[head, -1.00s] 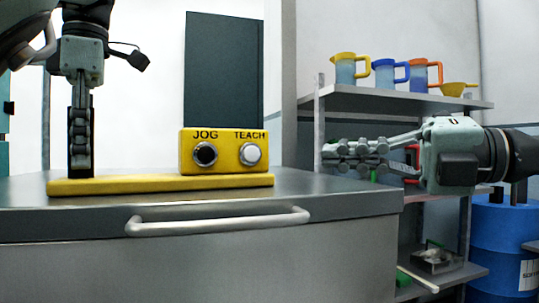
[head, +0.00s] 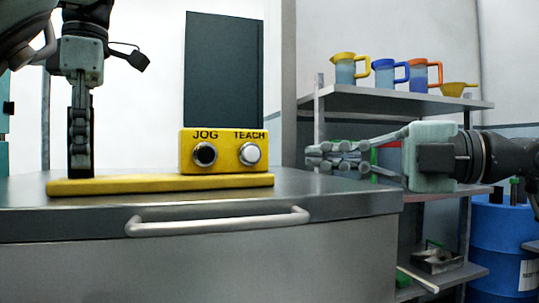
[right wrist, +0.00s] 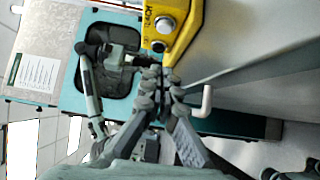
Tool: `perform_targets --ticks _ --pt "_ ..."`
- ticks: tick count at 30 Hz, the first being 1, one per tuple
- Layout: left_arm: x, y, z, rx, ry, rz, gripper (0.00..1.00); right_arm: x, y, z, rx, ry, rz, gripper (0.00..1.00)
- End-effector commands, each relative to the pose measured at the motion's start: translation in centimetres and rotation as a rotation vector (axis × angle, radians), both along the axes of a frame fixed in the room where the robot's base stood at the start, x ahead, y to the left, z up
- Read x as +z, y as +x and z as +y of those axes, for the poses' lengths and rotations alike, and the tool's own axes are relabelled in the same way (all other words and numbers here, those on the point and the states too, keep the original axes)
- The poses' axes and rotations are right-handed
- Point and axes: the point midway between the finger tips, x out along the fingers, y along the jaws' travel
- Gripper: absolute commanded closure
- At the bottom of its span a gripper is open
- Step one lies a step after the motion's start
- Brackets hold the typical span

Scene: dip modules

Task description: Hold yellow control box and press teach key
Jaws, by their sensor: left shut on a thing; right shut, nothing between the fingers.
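The yellow control box (head: 224,167) stands on the grey worktop, with a yellow base strip (head: 150,185) running left from it. Its black JOG button (head: 205,154) is on the left and its pale TEACH key (head: 250,154) on the right. My left gripper (head: 81,172) points down and is shut on the left end of the yellow strip. My right gripper (head: 309,155) is shut and empty, to the right of the box and apart from it, fingers pointing left. In the right wrist view the TEACH key (right wrist: 165,24) lies beyond the shut fingertips (right wrist: 162,75).
A bar handle (head: 218,221) sticks out from the front of the bench (head: 200,262). Behind my right arm, a shelf rack (head: 400,101) carries several jugs and a yellow funnel. A blue drum (head: 503,245) stands at the far right.

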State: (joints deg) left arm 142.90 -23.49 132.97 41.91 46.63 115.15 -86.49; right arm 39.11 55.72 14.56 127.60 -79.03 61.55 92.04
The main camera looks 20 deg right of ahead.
Motion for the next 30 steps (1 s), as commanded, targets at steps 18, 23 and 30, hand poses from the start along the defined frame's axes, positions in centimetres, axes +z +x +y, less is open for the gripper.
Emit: perform_targets --ticks 18,23,30 --pt "0.0 0.0 0.0 0.000 0.000 0.000 0.95 0.1 7.7 5.4 0.001 0.002 -0.001 1.00" --pt "0.0 0.0 0.0 0.000 0.000 0.000 0.95 0.0 8.0 5.4 0.000 0.000 -0.001 1.00" --pt "0.0 0.0 0.0 0.000 0.000 0.000 0.95 0.0 8.0 5.4 0.000 0.000 -0.001 1.00"
